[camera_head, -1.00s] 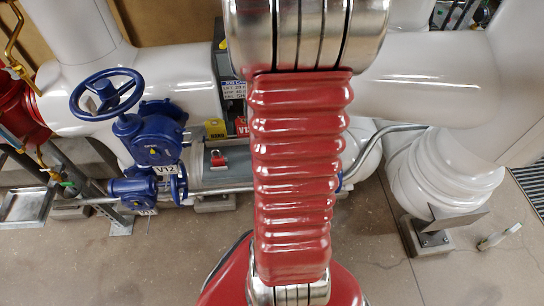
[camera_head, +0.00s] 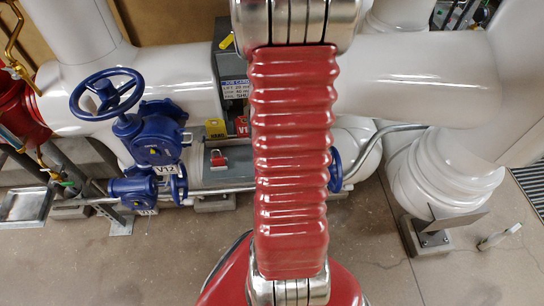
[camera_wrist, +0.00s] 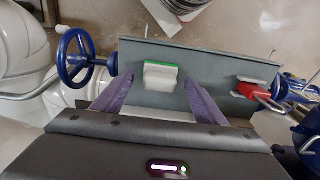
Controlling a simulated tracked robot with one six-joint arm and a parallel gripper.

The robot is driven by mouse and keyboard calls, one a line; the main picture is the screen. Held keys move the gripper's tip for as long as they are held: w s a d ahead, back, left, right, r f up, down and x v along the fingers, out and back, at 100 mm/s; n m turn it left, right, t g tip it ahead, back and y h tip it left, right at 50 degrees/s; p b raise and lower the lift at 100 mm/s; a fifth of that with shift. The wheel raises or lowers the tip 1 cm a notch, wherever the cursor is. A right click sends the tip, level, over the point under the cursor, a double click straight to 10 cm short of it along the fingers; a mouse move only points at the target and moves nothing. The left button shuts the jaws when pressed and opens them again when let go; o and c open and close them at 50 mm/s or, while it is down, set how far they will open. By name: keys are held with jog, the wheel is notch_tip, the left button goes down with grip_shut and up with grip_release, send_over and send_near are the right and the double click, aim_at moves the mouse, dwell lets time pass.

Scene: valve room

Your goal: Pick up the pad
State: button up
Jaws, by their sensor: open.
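The pad (camera_wrist: 160,77) is a small white block with a green edge. In the wrist view it rests on a grey panel (camera_wrist: 215,70), near the panel's middle. My gripper (camera_wrist: 158,84) has two purple fingers, spread apart, one toward each side of the pad. I cannot tell how far the fingertips are from the pad. In the head view my red arm covers the middle, and neither the pad nor my gripper shows.
A red padlock (camera_wrist: 256,90) sits on the panel's right side. A blue handwheel (camera_wrist: 75,55) stands to the left. In the head view, blue valve V12 (camera_head: 158,135) and white pipes (camera_head: 420,78) crowd the back. Floor at the front right (camera_head: 380,265) is clear.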

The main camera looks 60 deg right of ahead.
jog(key=shift+f, duration=0.4)
jog(key=c, duration=1.1)
jog(key=shift+r, duration=0.1)
jog(key=shift+c, duration=0.2)
notch_tip(320, 180, up, 10)
jog(key=shift+f, duration=0.1)
dwell(0.3)
dwell(0.4)
